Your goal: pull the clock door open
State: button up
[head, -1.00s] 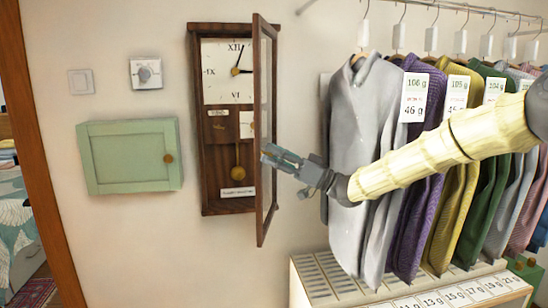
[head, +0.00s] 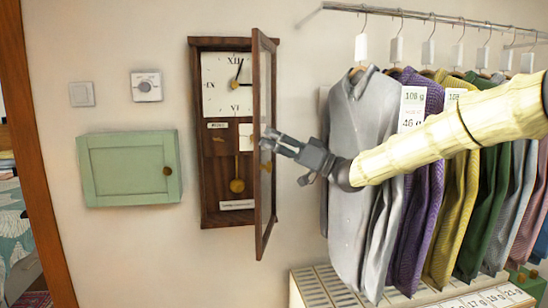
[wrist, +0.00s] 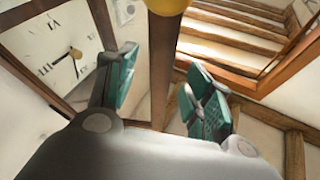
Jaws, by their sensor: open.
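The wall clock (head: 209,110) has a dark wooden case, a white dial (head: 228,82) and a brass pendulum (head: 237,186). Its glazed, wood-framed clock door (head: 261,225) stands ajar, swung out from the case and seen nearly edge-on in the head view. My gripper (head: 268,142) is at the door's middle height, its fingertips overlapping the frame in the picture. In the wrist view the open fingers (wrist: 163,80) show on either side of a wooden door bar (wrist: 164,60). A yellow knob (wrist: 168,5) shows at the top. Contact cannot be told.
A green wall cabinet (head: 128,168), a dial control (head: 146,86) and a switch (head: 81,94) are left of the clock. Hanging shirts (head: 360,160) on a rail (head: 425,14) crowd the right, close to my arm. A slotted white unit (head: 318,286) stands below them.

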jog(key=shift+r, duration=1.1)
